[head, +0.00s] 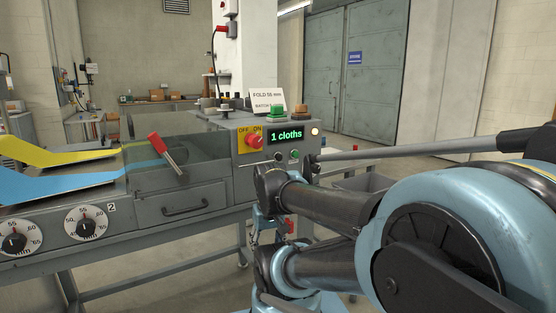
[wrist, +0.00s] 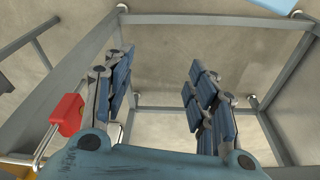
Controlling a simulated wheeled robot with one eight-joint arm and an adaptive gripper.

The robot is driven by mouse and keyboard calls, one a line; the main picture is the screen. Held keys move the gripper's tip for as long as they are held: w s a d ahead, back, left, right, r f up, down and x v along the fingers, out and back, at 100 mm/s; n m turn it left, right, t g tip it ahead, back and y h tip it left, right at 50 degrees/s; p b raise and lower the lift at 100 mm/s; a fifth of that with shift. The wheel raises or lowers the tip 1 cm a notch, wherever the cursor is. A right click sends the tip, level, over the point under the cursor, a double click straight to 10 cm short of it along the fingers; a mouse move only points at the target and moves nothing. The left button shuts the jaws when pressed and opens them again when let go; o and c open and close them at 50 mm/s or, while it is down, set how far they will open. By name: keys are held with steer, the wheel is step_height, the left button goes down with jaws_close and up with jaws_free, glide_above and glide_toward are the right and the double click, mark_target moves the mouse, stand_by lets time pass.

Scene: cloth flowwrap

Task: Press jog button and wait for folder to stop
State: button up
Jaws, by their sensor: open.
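The folder machine (head: 190,191) stands at the left and centre of the head view. Its control panel has a display (head: 286,134) reading "1 cloths", a red rotary switch (head: 254,140) on a yellow OFF/ON plate, and a lit pale lamp (head: 315,131). Below the display are a dark button (head: 278,155) and a green-tinted button (head: 294,154); I cannot tell which is the jog button. In the wrist view my gripper (wrist: 160,95) is open and empty, with its fingers apart above the floor and the machine's frame. My arm hides part of the machine's lower right side.
A red-handled lever (head: 162,146) sticks up from the machine's front. A red block (wrist: 67,115) on a bar is left of my gripper. Machine frame legs (wrist: 205,19) surround the fingers. A card (head: 266,99) reading "FOLD 55 mm" stands on top.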

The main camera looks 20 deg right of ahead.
steer(key=shift+c, duration=0.2)
jaws_close()
stand_by(1.2)
